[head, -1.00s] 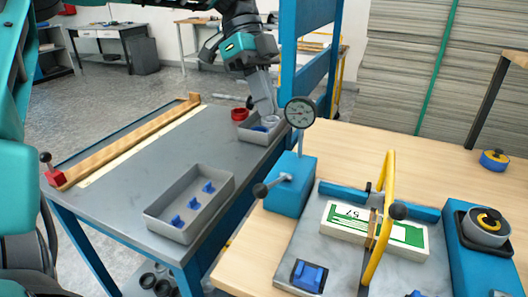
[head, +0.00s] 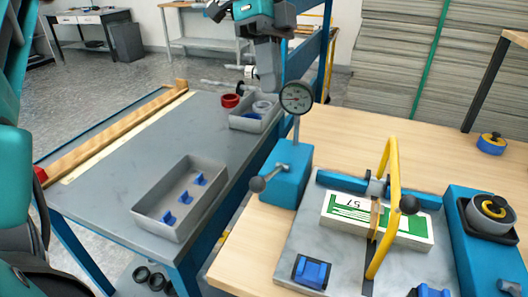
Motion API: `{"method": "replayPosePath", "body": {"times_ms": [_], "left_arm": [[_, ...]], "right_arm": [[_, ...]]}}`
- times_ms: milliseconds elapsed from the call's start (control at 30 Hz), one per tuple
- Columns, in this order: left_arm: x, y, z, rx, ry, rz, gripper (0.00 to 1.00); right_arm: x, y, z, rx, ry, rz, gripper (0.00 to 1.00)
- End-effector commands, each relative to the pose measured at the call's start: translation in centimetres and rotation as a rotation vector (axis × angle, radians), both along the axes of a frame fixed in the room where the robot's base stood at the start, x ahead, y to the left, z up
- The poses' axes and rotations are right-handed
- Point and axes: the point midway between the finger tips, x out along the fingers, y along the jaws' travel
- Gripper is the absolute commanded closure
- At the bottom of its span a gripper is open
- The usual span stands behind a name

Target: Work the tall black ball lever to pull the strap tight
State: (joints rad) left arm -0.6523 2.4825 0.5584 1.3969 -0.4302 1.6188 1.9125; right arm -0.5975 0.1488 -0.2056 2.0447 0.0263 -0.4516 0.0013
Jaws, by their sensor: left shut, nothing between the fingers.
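Another dark ball (head: 257,184) ends a short grey lever on the blue block (head: 284,172) under the dial gauge. I cannot tell for sure which lever is the task's. A green and white pack marked 57 (head: 345,211) lies under the arch, with a narrow tan band (head: 375,220) across it, possibly the strap. My left gripper (head: 269,90) is shut and empty at the top, over or behind the small grey tray, far from the arch. My right gripper is out of view.
The dial gauge (head: 296,97) stands on a post between my left gripper and the plate. A small grey tray (head: 245,124) and a larger tray with blue pieces (head: 150,208) are on the grey table.

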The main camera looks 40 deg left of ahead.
Motion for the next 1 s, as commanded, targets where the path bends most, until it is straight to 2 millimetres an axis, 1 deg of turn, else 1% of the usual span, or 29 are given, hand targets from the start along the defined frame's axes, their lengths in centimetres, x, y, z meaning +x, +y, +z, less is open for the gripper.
{"method": "replayPosePath", "body": {"times_ms": [33,100,433,600,700,833,1000], "left_arm": [[-0.3,-0.2,-0.9,-0.002,0.003,-0.002,1.0],[-0.7,-0.6,-2.1,-0.003,0.004,-0.003,1.0],[-2.8,-2.9,-8.5,-0.004,0.004,-0.002,1.0],[-4.7,-3.0,-9.5,-0.005,-0.001,0.0,1.0],[-5.4,-3.0,-10.0,-0.003,0.001,0.0,1.0],[-5.9,-3.0,-10.3,-0.002,-0.001,0.001,1.0],[-6.0,-3.0,-10.3,-0.001,-0.001,0.001,1.0]], "right_arm": [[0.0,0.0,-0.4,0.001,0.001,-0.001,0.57],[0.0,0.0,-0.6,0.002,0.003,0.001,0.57],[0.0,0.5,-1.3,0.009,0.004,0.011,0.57],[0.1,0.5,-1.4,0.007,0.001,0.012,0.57],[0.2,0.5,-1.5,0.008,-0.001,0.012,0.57],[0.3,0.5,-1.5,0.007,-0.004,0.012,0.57],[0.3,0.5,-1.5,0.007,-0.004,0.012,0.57]]}}
